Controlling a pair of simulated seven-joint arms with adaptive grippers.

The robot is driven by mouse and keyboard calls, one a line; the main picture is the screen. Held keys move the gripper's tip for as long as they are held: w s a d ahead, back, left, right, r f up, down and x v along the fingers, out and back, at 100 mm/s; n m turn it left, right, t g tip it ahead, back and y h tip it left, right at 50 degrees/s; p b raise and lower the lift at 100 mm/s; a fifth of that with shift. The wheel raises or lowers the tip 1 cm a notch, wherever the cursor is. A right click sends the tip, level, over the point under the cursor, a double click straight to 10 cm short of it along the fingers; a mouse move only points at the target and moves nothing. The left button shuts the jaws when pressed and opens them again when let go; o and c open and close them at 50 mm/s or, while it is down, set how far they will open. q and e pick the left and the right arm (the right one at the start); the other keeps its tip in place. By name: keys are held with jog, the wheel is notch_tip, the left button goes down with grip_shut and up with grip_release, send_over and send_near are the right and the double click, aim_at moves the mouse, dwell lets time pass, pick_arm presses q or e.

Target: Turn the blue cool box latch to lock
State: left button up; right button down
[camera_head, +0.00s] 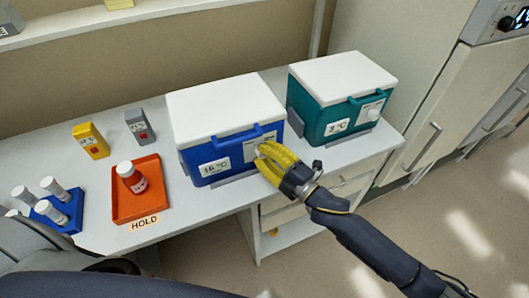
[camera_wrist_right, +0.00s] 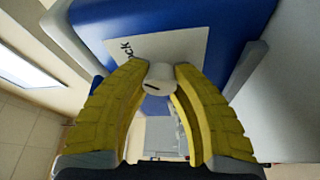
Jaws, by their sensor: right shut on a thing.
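The blue cool box (camera_head: 227,129) stands on the bench with its white lid closed and a "16 °C" label on its front. Its latch (camera_wrist_right: 161,78) is a white knob with a dark slot, on a white plate (camera_wrist_right: 150,46) where the letters "CK" show in the right wrist view. My right gripper (camera_head: 263,152) has its yellow fingers shut on the latch knob, one on each side, also seen in the right wrist view (camera_wrist_right: 162,82). In the head view the fingers mostly hide the knob. My left gripper is not in view.
A teal cool box (camera_head: 326,122) with a "3 °C" label stands to the right. An orange tray (camera_head: 155,203) holding a red bottle (camera_head: 131,178), a blue tube rack (camera_head: 69,216), and yellow (camera_head: 91,141) and grey (camera_head: 140,126) devices are to the left.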

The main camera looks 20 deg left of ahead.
jog(key=shift+w, duration=0.1)
jog(key=c, duration=1)
grip_release()
jog(key=v, duration=1.2)
